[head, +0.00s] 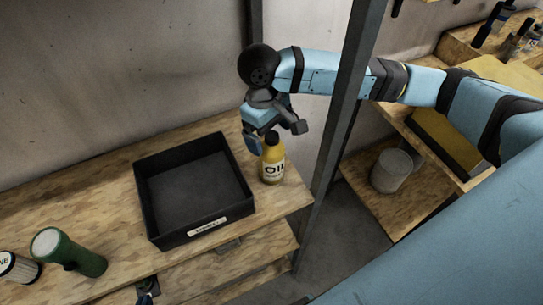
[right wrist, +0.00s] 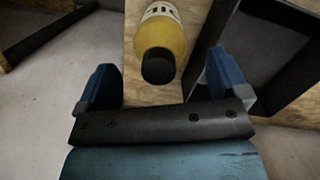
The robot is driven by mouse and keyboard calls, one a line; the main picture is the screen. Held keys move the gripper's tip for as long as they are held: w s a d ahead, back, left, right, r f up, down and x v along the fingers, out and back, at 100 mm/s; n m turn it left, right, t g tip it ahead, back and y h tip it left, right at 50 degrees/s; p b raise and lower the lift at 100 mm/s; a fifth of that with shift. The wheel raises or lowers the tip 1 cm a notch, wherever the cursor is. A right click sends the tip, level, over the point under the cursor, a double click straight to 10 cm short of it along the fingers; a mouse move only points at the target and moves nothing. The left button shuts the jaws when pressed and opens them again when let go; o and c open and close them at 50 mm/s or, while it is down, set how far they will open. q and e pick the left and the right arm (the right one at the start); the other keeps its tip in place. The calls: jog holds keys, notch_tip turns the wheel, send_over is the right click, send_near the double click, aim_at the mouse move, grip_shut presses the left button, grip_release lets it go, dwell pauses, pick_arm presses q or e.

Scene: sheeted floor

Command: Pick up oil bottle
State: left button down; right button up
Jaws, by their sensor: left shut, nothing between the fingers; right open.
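The oil bottle (head: 272,165) is yellow with a black cap and a pale label. It stands upright on the wooden shelf, just right of the black tray. My right gripper (head: 273,136) is open above it, near the bottle's top. In the right wrist view, the bottle (right wrist: 165,32) lies between the two blue fingers of the open gripper (right wrist: 160,72), with gaps on both sides of the cap. My left gripper (head: 147,289) is shut and empty, low at the shelf's front edge and partly cut off by the frame.
The black tray (head: 245,207) is empty and stands left of the bottle. A green flashlight (head: 75,252) and a white container (head: 17,266) are at the far left. A dark metal post (head: 343,110) rises right of the bottle. A grey cylinder (head: 391,170) stands beyond it.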

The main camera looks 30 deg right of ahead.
aim_at(272, 158)
jog(key=shift+s+d+f+p, duration=0.1)
jog(key=shift+s+f+p, duration=0.1)
jog(key=shift+f, duration=0.35)
jog(key=shift+s+d+f+p, duration=0.1)
jog(key=shift+s+f, duration=0.05)
jog(key=shift+f, duration=0.85)
jog(key=shift+c, duration=0.4)
jog(key=c, duration=1.4)
jog(key=shift+c, duration=0.5)
jog(key=shift+w+r, duration=0.1)
jog(key=shift+r, duration=0.05)
